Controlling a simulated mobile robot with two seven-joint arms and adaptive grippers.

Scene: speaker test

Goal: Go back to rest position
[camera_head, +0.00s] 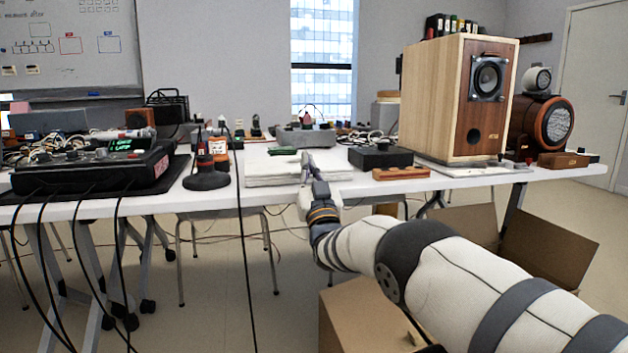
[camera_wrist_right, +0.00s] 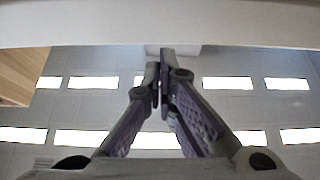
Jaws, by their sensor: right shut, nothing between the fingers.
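My right arm (camera_head: 440,270) reaches in from the lower right toward the front edge of the white table (camera_head: 440,182). My right gripper (camera_head: 305,158) points upward by the table's front edge, in front of a white slab (camera_head: 265,175). In the right wrist view my right gripper (camera_wrist_right: 161,75) has its fingertips together with nothing between them. My left gripper and left arm are in neither view.
A large wooden speaker (camera_head: 430,100) stands on the table at right. A black power unit (camera_head: 90,167) with hanging cables sits at left. A black box (camera_head: 380,156) is right of the gripper. Open cardboard boxes (camera_head: 365,318) stand on the floor below my arm.

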